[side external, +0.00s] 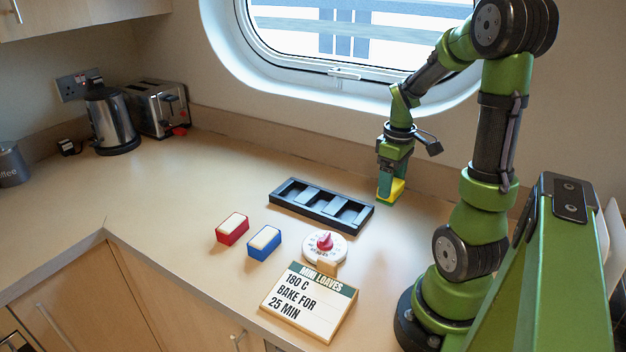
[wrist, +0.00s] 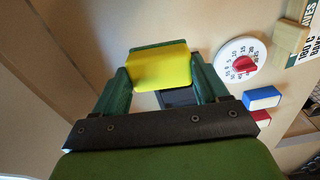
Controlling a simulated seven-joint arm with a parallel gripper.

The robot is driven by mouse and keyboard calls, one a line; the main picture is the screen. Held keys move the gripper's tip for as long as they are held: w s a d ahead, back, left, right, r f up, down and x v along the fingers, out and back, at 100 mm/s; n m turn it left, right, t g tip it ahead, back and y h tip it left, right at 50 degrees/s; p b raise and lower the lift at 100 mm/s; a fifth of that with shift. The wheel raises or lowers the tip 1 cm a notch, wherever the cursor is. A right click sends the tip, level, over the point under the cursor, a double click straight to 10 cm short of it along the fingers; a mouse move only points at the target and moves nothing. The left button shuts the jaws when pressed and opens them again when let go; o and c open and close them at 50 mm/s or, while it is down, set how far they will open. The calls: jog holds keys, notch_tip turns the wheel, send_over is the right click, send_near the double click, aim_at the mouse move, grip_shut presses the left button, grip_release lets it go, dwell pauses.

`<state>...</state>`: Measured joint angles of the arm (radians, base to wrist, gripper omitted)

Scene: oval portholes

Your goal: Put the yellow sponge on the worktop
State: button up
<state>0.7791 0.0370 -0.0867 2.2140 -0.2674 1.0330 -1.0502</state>
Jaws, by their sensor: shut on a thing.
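The yellow sponge (side external: 397,190) is held between the fingers of my gripper (side external: 388,186), at the back right of the worktop (side external: 185,215). In the wrist view the yellow sponge (wrist: 160,66) spans the space between the two green fingers of my gripper (wrist: 163,82). The sponge is to the right of the black tray, beyond its right end. I cannot tell for sure whether its underside touches the worktop or is slightly above it.
The black tray (side external: 286,190) has three empty-looking compartments. Red (side external: 232,228) and blue (side external: 264,242) white-topped blocks, a dial timer (side external: 312,249) and a recipe card (side external: 308,303) stand in front. A kettle (side external: 110,122) and toaster (side external: 157,106) are far left.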

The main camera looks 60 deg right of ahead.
jog(key=shift+n, duration=0.6)
jog(key=f, duration=0.3)
jog(key=s+f, duration=0.1)
jog(key=f, duration=0.2)
jog(key=s+a+f, duration=0.1)
jog(key=f, duration=0.2)
jog(key=shift+s+a+f, duration=0.1)
jog(key=shift+s+f, duration=0.15)
jog(key=o, duration=1)
jog(key=shift+f, duration=0.15)
jog(key=shift+o, duration=0.2)
notch_tip(320, 180, up, 12)
jog(key=w+a+r+m+t, duration=0.1)
jog(key=w+a+r+t, duration=0.1)
jog(key=a, duration=0.6)
jog(key=w+a+r+m+t+y, duration=0.1)
jog(key=a+r, duration=0.3)
jog(key=a, duration=0.4)
jog(key=w+a+r+m+t+y, duration=0.1)
jog(key=w+a+r+m+t, duration=0.1)
jog(key=a, duration=0.6)
notch_tip(320, 180, up, 2)
jog(key=shift+w+a+r+t, duration=0.1)
jog(key=shift+w+a+t, duration=0.3)
jog(key=shift+w+t, duration=0.5)
